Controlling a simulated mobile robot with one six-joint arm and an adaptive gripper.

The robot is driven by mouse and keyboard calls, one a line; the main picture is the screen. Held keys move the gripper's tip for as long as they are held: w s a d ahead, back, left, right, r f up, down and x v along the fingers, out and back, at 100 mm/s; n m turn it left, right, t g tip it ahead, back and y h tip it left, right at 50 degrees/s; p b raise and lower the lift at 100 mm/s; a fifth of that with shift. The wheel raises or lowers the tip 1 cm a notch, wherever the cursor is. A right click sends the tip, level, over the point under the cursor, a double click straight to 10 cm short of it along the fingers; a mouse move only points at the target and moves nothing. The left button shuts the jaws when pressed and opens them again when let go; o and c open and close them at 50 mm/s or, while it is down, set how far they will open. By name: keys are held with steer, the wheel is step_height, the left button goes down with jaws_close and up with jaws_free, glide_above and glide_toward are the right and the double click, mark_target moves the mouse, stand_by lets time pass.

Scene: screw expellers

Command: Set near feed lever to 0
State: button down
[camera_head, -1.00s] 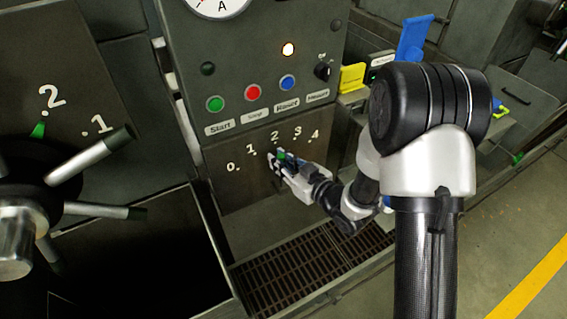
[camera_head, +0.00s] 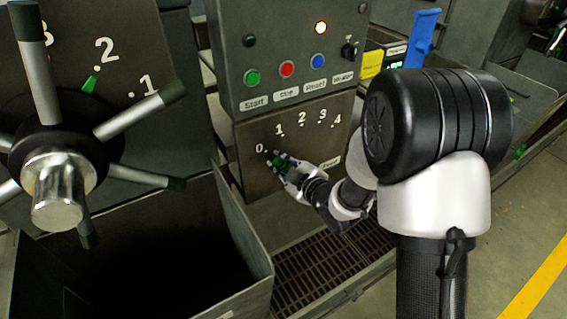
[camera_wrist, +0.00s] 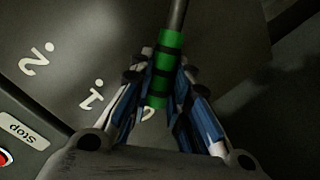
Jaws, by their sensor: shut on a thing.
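The feed lever has a green grip with dark bands (camera_wrist: 166,62) on a thin metal rod (camera_wrist: 177,14). My gripper (camera_wrist: 160,92) is shut around this grip, with a finger on each side. The fingers mostly hide the lever there. In the wrist view the fingers partly cover a mark beyond the 1 (camera_wrist: 92,98), probably the 0.
A large spoked handwheel (camera_head: 60,150) with its own numbered scale stands at left. Start (camera_head: 252,77), Stop (camera_head: 287,69) and Reset (camera_head: 318,61) buttons sit above the lever plate. A floor grate (camera_head: 320,275) lies below. An open dark bin (camera_head: 245,245) is lower left.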

steer(key=shift+s+a+f, duration=0.1)
steer(key=shift+f, duration=0.15)
steer(key=c, duration=1.5)
jaws_free()
steer(key=shift+r, duration=0.1)
steer(key=v, duration=0.7)
steer(key=shift+s, duration=0.2)
